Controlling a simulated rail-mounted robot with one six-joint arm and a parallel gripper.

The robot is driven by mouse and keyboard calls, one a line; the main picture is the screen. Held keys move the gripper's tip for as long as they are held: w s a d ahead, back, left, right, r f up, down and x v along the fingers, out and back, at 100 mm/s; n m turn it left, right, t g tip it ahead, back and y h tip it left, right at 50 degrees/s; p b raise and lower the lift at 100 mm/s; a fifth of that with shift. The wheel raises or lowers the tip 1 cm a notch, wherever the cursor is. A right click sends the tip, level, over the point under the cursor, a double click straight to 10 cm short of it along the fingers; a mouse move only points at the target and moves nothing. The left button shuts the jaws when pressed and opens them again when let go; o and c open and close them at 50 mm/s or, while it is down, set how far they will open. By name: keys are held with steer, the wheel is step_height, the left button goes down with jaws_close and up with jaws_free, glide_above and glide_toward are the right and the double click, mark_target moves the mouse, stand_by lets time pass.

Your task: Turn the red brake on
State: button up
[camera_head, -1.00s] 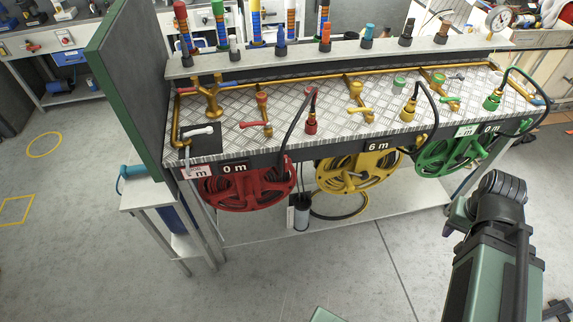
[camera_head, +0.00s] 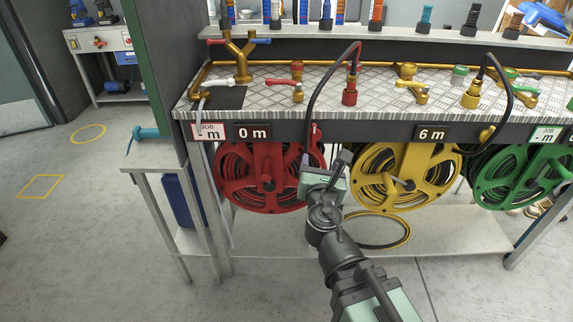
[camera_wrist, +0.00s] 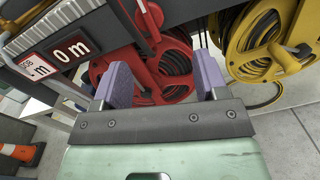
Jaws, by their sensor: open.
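The red hose reel (camera_head: 262,178) hangs under the bench front, below the "0 m" display (camera_head: 253,132). In the wrist view the red reel (camera_wrist: 178,62) lies beyond my fingers. A red upright part (camera_wrist: 149,18) stands at its near side in that view; I cannot tell for sure whether it is the brake. A small red part (camera_head: 315,132) also shows at the reel's upper right in the head view. My gripper (camera_head: 323,164) is open and empty, in front of the red reel's right side. In the wrist view its two purple-grey fingers (camera_wrist: 163,80) stand wide apart.
The yellow reel (camera_head: 394,180) hangs just right of my gripper, and the green reel (camera_head: 510,178) farther right. A black hose (camera_head: 312,98) arches down from the red fitting (camera_head: 349,95) near my gripper. A lower shelf (camera_head: 440,232) runs beneath.

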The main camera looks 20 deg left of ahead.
mark_target(314, 139)
steer(key=w+a+n, duration=0.1)
steer(key=w, duration=0.2)
steer(key=w+a, duration=0.2)
steer(key=w, duration=0.1)
steer(key=w+a+n, duration=0.1)
steer(key=w+a, duration=0.1)
steer(key=w, duration=0.2)
steer(key=shift+r+n+y, duration=0.2)
steer(key=shift+n+y, duration=0.1)
steer(key=shift+y, duration=0.1)
steer(key=shift+s, duration=0.1)
steer(key=c, duration=0.8)
steer(key=shift+c, duration=0.2)
